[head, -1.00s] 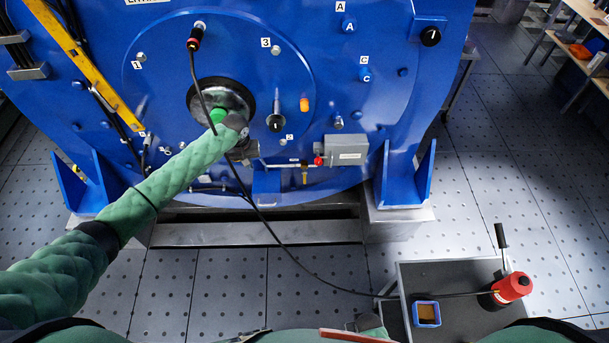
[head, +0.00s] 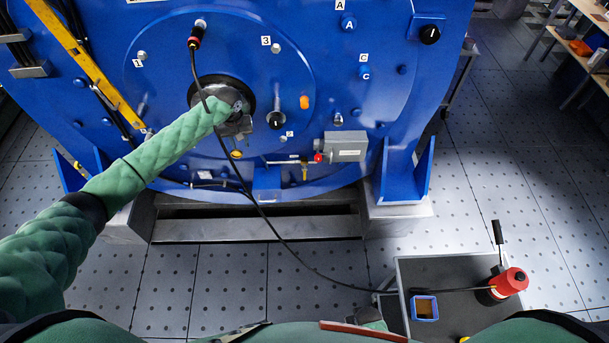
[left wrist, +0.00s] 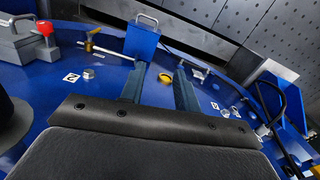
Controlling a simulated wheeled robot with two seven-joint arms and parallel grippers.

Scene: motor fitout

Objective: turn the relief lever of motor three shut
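No readable tag marks the relief lever, so I cannot tell for sure which part it is. On the big blue motor end (head: 340,95), low down, are a brass valve with a yellow handle (head: 304,168) and a red-knobbed lever (head: 318,158) by a grey box. In the left wrist view the yellow-handled valve (left wrist: 92,42) and the red knob (left wrist: 45,29) are at upper left. My left gripper (head: 238,130) is in front of the blue face. Its fingers (left wrist: 158,88) are apart, with a small yellow round part (left wrist: 165,77) seen between them. No contact is clear.
A black hose runs from a port (head: 195,40) down to a red hand pump (head: 508,283) on a grey cart (head: 450,270) at lower right. A blue bin (head: 425,308) stands on the cart. Blue brackets (head: 405,175) flank the motor. The perforated floor is otherwise mostly clear.

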